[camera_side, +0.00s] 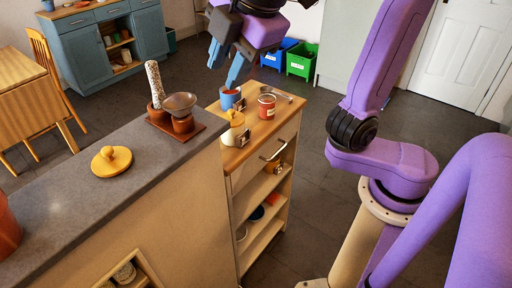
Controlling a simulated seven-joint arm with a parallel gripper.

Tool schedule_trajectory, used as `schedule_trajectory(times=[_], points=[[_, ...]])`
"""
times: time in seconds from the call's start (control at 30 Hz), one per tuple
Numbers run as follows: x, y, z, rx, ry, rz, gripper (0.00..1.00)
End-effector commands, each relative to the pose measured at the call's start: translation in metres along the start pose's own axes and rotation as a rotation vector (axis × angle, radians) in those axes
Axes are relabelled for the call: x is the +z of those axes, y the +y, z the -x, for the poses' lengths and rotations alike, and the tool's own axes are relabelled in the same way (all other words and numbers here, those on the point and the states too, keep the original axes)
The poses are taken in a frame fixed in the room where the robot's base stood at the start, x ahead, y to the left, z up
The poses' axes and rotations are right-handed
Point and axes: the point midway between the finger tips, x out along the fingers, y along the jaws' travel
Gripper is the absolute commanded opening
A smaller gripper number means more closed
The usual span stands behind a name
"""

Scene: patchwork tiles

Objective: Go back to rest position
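My gripper (223,76) hangs at the top middle with its two blue fingers spread apart, pointing down. Nothing shows between the fingers. A blue mug (230,101) with something red at its top stands just below the fingertips on a wooden-topped cart (256,130). One fingertip overlaps the mug's top edge in the picture, so I cannot tell whether they touch. My purple arm fills the right side of the picture.
A red can (267,107) and a yellow and cream jar (235,131) stand on the cart. The grey counter (70,198) holds a yellow lid (111,160) and a brown tray (192,133) with several vessels.

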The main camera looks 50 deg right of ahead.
Motion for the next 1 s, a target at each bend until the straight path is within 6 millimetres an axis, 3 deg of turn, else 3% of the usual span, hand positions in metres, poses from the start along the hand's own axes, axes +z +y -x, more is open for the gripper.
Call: schedule_trajectory(times=[0.2,0.5,0.8,1.0], points=[[0.035,-0.03,-0.045,-0.121,-0.009,-0.044,0.34],[0.092,-0.09,-0.089,-0.286,-0.034,-0.159,0.34],[0.147,-0.156,-0.113,-0.416,-0.076,-0.313,0.34],[0.163,-0.177,-0.117,-0.449,-0.091,-0.366,0.34]])
